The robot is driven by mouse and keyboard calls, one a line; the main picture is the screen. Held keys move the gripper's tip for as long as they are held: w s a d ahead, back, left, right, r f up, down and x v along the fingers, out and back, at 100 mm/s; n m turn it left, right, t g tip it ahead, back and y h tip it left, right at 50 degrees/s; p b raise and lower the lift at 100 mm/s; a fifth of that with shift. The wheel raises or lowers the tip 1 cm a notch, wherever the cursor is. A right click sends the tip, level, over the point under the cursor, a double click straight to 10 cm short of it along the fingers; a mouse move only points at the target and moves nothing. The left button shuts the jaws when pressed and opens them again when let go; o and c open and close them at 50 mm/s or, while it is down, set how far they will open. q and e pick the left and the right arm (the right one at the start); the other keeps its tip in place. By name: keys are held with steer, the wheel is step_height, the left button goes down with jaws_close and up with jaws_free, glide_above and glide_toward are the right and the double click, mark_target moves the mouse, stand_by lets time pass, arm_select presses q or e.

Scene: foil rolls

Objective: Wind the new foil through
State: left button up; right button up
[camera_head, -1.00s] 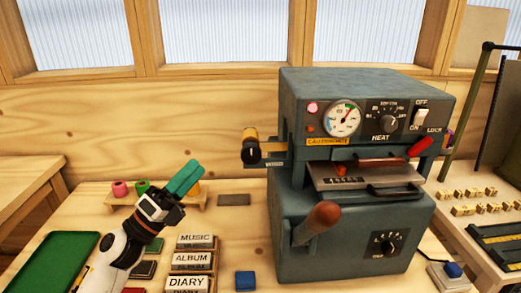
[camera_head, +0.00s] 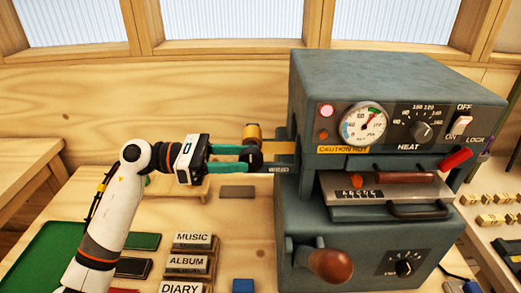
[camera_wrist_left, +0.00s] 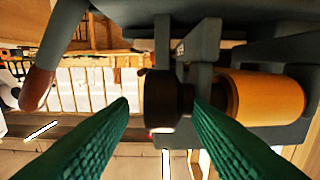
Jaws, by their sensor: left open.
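A gold foil roll (camera_head: 252,132) sits on the left side of the grey-green press (camera_head: 355,85); it also shows in the left wrist view (camera_wrist_left: 262,95). A black knob (camera_head: 255,157) is at the roll's near end. A gold strip (camera_head: 281,147) runs from the roll towards the press, above a small label reading WIND (camera_head: 279,169). My left gripper (camera_head: 246,158) is open at the knob. In the left wrist view the knob (camera_wrist_left: 167,102) lies between its green fingers, with a gap on the left; contact on the right is unclear. My right gripper is out of view.
Wooden blocks marked MUSIC (camera_head: 193,241), ALBUM and DIARY stand below my left arm. A green tray (camera_head: 45,255) lies at left.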

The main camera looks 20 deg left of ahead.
mark_target(260, 158)
arm_select(q)
steer(key=p+x, duration=0.1)
steer(key=x, duration=0.4)
steer(key=shift+r, duration=0.1)
steer(key=shift+w+d, duration=0.1)
steer(key=shift+d, duration=0.05)
steer(key=shift+c, duration=1.1)
jaws_close()
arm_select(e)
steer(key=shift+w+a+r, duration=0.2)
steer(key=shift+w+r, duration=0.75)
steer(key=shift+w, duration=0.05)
arm_select(q)
steer(key=shift+y, duration=0.4)
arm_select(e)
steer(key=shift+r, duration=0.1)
